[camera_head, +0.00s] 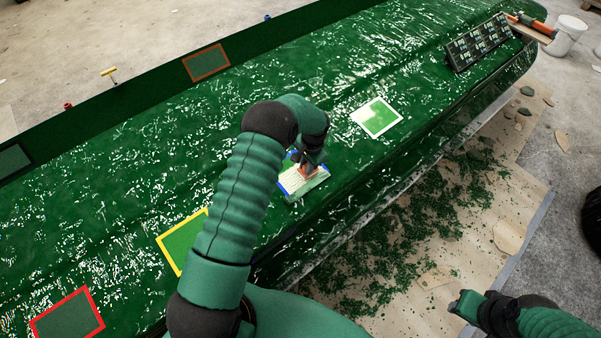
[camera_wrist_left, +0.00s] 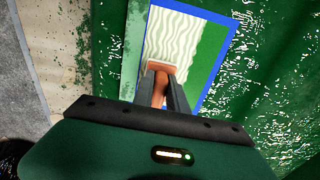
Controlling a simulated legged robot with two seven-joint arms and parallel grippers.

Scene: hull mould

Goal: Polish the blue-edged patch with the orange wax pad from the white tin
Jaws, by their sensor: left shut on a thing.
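The blue-edged patch (camera_head: 290,187) lies on the green hull, partly hidden by my left arm in the head view. In the left wrist view the blue-edged patch (camera_wrist_left: 180,30) has cream wavy streaks over its left and middle part and plain green at its right. My left gripper (camera_head: 311,163) is shut on the handle of the orange wax pad (camera_head: 308,171). The pad (camera_wrist_left: 161,67) is over the streaked area and appears to touch it. My right gripper (camera_head: 460,302) is off the hull at the lower right; its jaws are too small to read.
Other patches on the hull have yellow (camera_head: 172,256), red (camera_head: 68,318), white (camera_head: 378,117) and orange-brown (camera_head: 206,63) edges. A white round container (camera_head: 567,36) stands beyond the hull. Green flakes litter the floor.

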